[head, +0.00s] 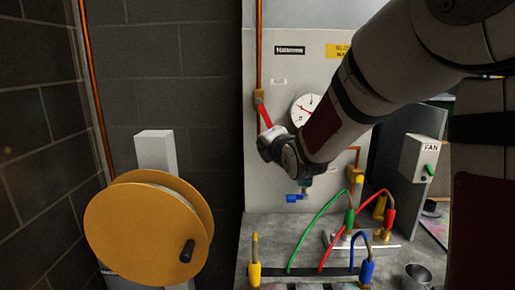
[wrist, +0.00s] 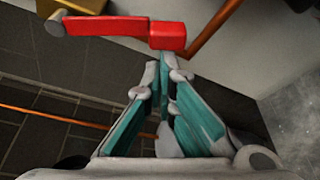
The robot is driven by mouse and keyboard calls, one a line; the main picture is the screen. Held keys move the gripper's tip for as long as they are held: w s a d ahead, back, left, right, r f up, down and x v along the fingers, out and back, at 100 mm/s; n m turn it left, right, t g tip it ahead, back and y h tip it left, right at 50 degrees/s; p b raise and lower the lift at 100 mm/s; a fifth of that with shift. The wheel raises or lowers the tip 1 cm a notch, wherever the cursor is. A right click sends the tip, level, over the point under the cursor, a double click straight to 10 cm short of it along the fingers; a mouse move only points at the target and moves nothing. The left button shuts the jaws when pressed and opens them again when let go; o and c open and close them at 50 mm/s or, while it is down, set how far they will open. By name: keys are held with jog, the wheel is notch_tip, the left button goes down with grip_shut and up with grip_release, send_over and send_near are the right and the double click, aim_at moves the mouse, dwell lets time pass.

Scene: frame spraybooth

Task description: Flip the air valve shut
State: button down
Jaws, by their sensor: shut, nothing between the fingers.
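The air valve has a brass body (head: 259,95) on the upright copper pipe on the back panel. Its red lever (head: 265,115) slants down and slightly right from the body in the head view. In the wrist view the red lever (wrist: 110,27) spans the top, with a thicker red block at its right end. My gripper (wrist: 165,62) is shut and empty, its fingertips right by that red block; I cannot tell whether they touch. In the head view my gripper (head: 268,138) is at the lever's lower end, partly hidden by its own wrist.
A round white gauge (head: 304,108) sits right of the lever, partly behind my arm. A blue handle (head: 296,198) is below my wrist. Coloured hoses stand on the grey bench (head: 275,235). A yellow reel (head: 145,232) is at left, a FAN box (head: 422,158) at right.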

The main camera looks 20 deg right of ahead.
jog(key=s+d+r+n+g+h+b, duration=0.2)
jog(key=d+r+n+h+b, duration=0.1)
jog(key=d+r+n+b, duration=0.4)
jog(key=shift+s+n+g+h+b, duration=0.35)
jog(key=shift+n+b, duration=0.2)
jog(key=shift+n, duration=0.35)
jog(key=shift+w+d+r, duration=0.15)
jog(key=shift+r, duration=0.05)
dwell(0.6)
jog(key=shift+f, duration=0.1)
